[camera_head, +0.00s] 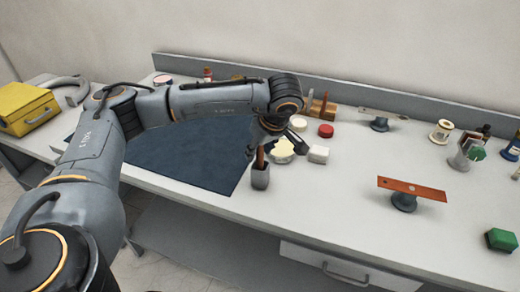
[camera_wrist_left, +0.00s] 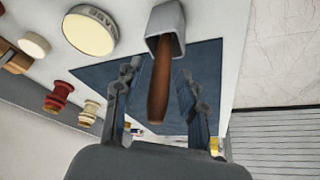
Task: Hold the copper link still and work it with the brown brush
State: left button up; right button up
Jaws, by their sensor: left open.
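The copper link (camera_head: 411,188) is a flat reddish bar with a small hole, lying across a dark round stand (camera_head: 404,201) on the right part of the bench. The brown brush (camera_head: 260,158) stands handle-up in a small grey cup (camera_head: 260,179) at the mat's right edge. In the left wrist view the brown handle (camera_wrist_left: 159,85) rises from the grey cup (camera_wrist_left: 167,25) and lies between my open left fingers (camera_wrist_left: 157,88). I see no clear contact. The brush's bristle end is hidden in the cup. My left gripper (camera_head: 268,142) is over the cup. My right gripper is out of view.
A second stand (camera_head: 379,125) with a bar is behind. A green block (camera_head: 501,239) is far right. The dark mat (camera_head: 190,165) looks clear.

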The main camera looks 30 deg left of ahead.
pick_arm(q)
jog(key=shift+r, duration=0.1)
jog(key=shift+d+r, duration=0.15)
jog(key=b+v, duration=0.1)
jog(key=v, duration=1.2)
jog(key=shift+w+b, duration=0.2)
jog(key=shift+b, duration=0.15)
jog(key=shift+d, duration=0.15)
